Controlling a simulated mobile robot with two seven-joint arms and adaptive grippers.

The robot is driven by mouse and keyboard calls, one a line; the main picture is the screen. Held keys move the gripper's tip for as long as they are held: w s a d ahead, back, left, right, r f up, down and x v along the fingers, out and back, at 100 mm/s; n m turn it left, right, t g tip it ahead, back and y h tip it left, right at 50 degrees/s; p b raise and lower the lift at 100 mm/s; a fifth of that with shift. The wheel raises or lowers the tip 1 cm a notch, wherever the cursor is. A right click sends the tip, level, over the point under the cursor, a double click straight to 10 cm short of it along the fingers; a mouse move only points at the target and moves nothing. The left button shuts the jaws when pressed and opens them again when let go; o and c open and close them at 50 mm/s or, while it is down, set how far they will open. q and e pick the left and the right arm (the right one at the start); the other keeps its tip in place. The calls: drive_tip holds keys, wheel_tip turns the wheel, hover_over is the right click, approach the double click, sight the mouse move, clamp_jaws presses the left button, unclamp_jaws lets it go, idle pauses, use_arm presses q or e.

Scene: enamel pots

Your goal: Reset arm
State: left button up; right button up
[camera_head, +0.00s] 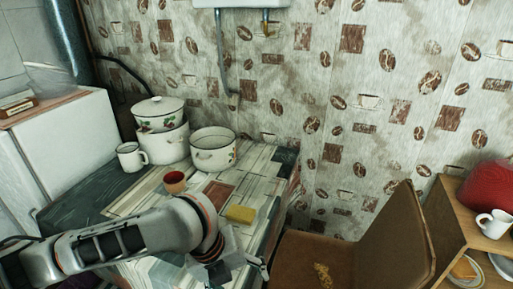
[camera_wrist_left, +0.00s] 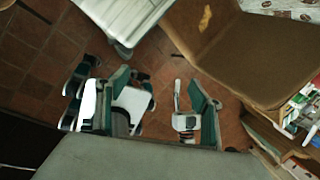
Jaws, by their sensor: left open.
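My left arm comes in from the left in the head view and reaches over the front of the table (camera_head: 85,208). My left gripper (camera_head: 240,266) is at the table's front edge, pointing down and partly hidden by its own wrist. In the left wrist view its two fingers (camera_wrist_left: 163,98) stand apart with nothing held between them. Below them is tiled floor with parts of my own body. My right gripper is in neither view.
A stack of two white enamel pots (camera_head: 165,144), a single pot (camera_head: 213,150), a white mug (camera_head: 130,157), a red-brown cup (camera_head: 174,182) and a yellow sponge (camera_head: 241,214) are on the table. A brown chair (camera_head: 385,245) and a wooden shelf (camera_head: 452,215) stand to the right.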

use_arm(q)
drive_tip(key=d+n+t+h, duration=0.2)
drive_tip(key=d+n, duration=0.2)
drive_tip(key=w+a+f+n+t+y, duration=0.1)
drive_tip(key=a+f+n+t+y, duration=0.1)
drive_tip(key=a+n, duration=0.55)
drive_tip(key=w+a+f+n+t+y, duration=0.1)
drive_tip(key=w+a+f+n+t, duration=0.15)
drive_tip(key=a+n, duration=0.5)
drive_tip(key=s+a+f+n+y, duration=0.2)
drive_tip(key=s+a+n+y, duration=0.3)
drive_tip(key=a, duration=0.6)
drive_tip(key=s+a+f+n+y, duration=0.25)
drive_tip(key=s+a, duration=0.45)
drive_tip(key=a, duration=0.4)
drive_tip(key=w+d+f+n+t+h, duration=0.2)
drive_tip(key=d+f+h, duration=0.6)
drive_tip(key=d+f, duration=0.5)
drive_tip(key=d, duration=0.3)
drive_tip(key=shift+w+d+f+t, duration=0.2)
drive_tip(key=shift+w+f+t, duration=0.1)
drive_tip(key=shift+f+t, duration=0.05)
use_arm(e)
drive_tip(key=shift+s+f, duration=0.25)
